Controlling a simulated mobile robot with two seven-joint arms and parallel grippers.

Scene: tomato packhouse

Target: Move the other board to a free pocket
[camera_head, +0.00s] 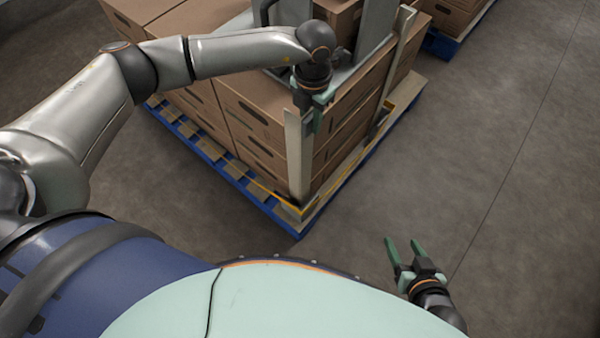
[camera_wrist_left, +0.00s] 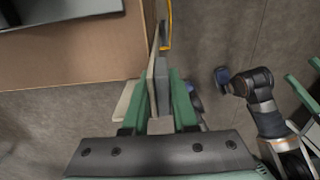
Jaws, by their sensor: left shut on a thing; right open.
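A pale, long corner board (camera_head: 299,165) stands upright at the near corner of the carton stack (camera_head: 265,115). My left gripper (camera_head: 318,112) is at its top end and shut on it; in the left wrist view a grey-beige board edge (camera_wrist_left: 159,90) lies between the green fingers. A second pale board (camera_head: 401,42) stands at the stack's right corner, apart from both grippers. My right gripper (camera_head: 402,246) is open and empty over the floor, to the right of the pallet. I cannot make out a pocket clearly.
A grey frame (camera_head: 374,32) rises on top of the stack. Another blue pallet with cartons (camera_head: 440,42) stands behind. The concrete floor at right is clear.

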